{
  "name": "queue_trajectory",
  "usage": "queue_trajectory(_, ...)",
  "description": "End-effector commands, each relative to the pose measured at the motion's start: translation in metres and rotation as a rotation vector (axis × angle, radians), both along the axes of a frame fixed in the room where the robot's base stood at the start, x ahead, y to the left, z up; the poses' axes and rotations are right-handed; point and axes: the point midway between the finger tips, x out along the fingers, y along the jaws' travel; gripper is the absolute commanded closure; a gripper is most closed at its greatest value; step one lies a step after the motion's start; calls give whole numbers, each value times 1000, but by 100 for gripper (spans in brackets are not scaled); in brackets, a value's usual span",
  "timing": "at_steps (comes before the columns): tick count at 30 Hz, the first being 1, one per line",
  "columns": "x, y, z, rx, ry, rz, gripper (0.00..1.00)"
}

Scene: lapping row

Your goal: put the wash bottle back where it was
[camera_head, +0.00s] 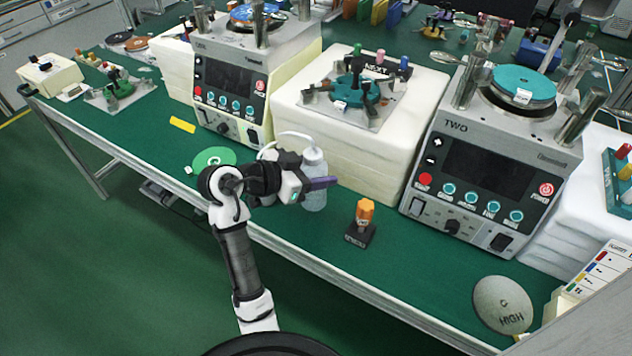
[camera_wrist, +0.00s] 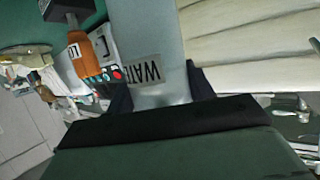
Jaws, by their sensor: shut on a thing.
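The wash bottle (camera_head: 315,201) is a translucent white bottle with a bent spout, upright at the front of the green bench in the head view. My gripper (camera_head: 317,184) is shut on it around its middle, coming from the left. In the wrist view the bottle (camera_wrist: 150,35) fills the centre, with a label reading "WATE" and the rest hidden. The dark fingers of my gripper (camera_wrist: 160,92) lie on both sides of it. I cannot tell whether its base touches the bench.
An orange-topped tool on a dark base (camera_head: 362,222) stands to the right. A green disc (camera_head: 213,158) lies behind my arm to the left. A white block stack (camera_head: 345,150) and machine TWO (camera_head: 490,165) stand behind. A round HIGH weight (camera_head: 502,305) lies at the front right.

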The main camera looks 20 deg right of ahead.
Motion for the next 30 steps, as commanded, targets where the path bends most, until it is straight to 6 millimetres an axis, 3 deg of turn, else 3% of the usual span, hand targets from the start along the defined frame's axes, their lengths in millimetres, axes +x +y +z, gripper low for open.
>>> queue_trajectory(11,0,0,-41,-1,2,1,79)
queue_trajectory(23,0,0,-48,0,-1,1,79)
queue_trajectory(24,0,0,-47,1,0,0,43)
queue_trajectory(28,0,0,-47,1,0,0,26)
queue_trajectory(30,0,0,-47,1,0,0,25)
